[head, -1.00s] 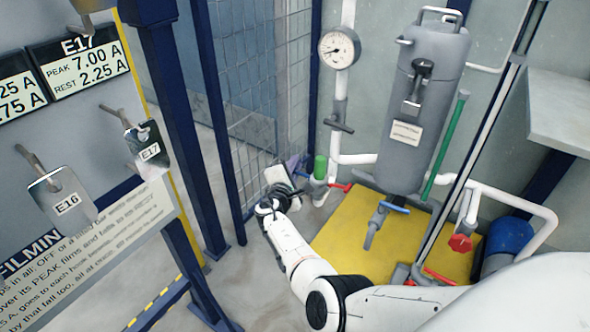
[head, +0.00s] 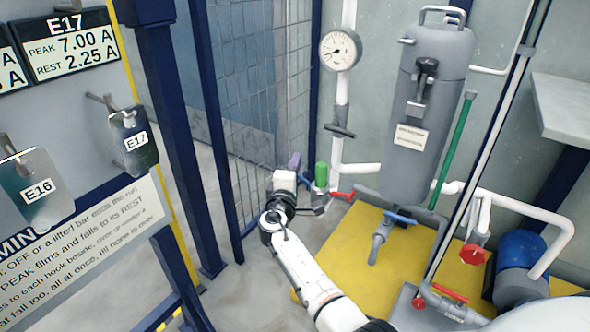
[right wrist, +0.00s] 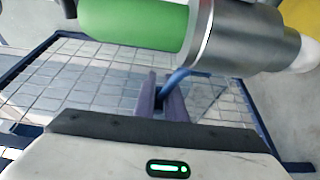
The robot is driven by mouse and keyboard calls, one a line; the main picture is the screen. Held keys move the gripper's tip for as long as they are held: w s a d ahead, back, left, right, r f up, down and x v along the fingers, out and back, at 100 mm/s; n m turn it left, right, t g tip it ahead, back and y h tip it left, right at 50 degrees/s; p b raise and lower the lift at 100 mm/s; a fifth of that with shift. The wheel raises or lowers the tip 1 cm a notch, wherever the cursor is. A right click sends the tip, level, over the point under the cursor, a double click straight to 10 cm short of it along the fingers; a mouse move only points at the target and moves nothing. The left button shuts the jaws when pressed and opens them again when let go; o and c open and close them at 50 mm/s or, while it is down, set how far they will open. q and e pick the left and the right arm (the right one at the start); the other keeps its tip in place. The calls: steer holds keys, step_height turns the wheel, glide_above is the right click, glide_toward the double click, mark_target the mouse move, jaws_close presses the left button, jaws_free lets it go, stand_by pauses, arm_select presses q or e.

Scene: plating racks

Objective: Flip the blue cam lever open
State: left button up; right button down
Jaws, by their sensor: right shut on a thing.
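The blue cam lever (right wrist: 177,79) shows in the right wrist view as a short blue bar. It comes from beneath a grey metal coupling (right wrist: 240,36) that joins a green sleeve (right wrist: 135,24). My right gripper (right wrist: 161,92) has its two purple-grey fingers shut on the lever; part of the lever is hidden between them. My left gripper is not in view.
A grey tank (head: 424,120) with a blue-handled valve (head: 399,217) stands to the right, above a yellow floor plate (head: 345,253). White pipes and red valve handles (head: 473,254) surround it. A mesh fence (head: 263,90) is behind the gripper. A panel with hooks and tags (head: 75,130) is at left.

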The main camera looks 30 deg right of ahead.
steer(key=shift+s+d, duration=0.1)
steer(key=c, duration=1.8)
jaws_free()
steer(key=shift+r, duration=0.1)
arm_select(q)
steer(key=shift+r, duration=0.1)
